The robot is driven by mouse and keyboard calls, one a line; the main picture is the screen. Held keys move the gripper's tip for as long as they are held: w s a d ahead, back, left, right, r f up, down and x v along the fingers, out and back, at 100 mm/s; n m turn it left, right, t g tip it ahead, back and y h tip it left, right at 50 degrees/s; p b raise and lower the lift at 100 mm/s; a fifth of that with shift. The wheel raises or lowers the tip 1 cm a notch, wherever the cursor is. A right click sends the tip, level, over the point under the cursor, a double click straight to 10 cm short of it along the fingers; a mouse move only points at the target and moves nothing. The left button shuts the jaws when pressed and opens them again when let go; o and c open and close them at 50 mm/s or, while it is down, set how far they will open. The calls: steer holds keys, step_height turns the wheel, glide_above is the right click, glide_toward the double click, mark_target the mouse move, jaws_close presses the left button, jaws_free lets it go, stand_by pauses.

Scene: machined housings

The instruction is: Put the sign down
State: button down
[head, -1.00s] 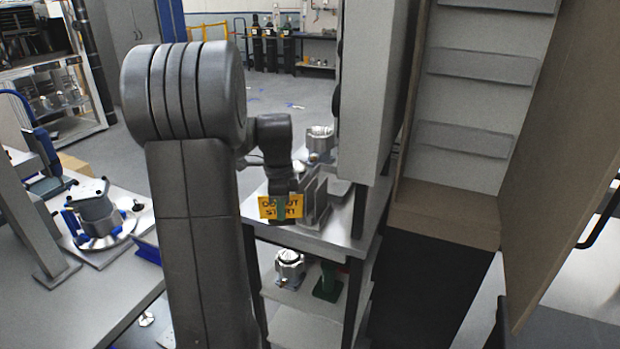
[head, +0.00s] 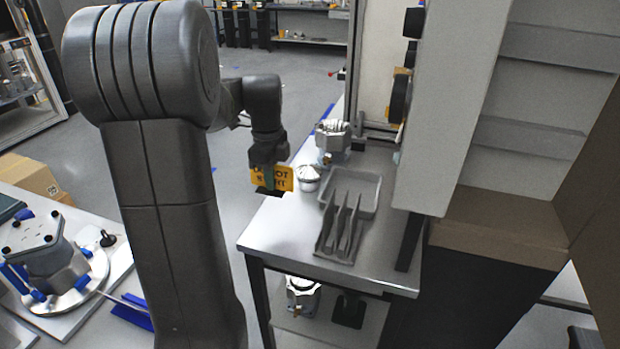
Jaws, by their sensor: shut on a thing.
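The sign is a small yellow-orange plate (head: 283,178) with dark lettering, partly covered at its left by my gripper. My gripper (head: 268,170) is shut on the sign and holds it upright at the left edge of a metal-topped table (head: 290,242). I cannot tell how high the sign is above the table. The finger tips are mostly hidden by the hand and the sign.
On the table stand a machined housing (head: 332,138), a small round metal part (head: 307,180), a grey tray (head: 367,188) and a grey slotted rack (head: 338,230). The table's front is clear. A tall grey panel (head: 450,110) rises at the right. Another housing (head: 302,294) sits on the lower shelf.

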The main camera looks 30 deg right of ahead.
mark_target(274, 221)
steer(key=shift+w+f, duration=0.25)
steer(key=shift+f, duration=0.3)
step_height(274, 221, down, 10)
steer(key=shift+r, duration=0.1)
steer(key=c, duration=1.6)
jaws_free()
step_height(274, 221, up, 12)
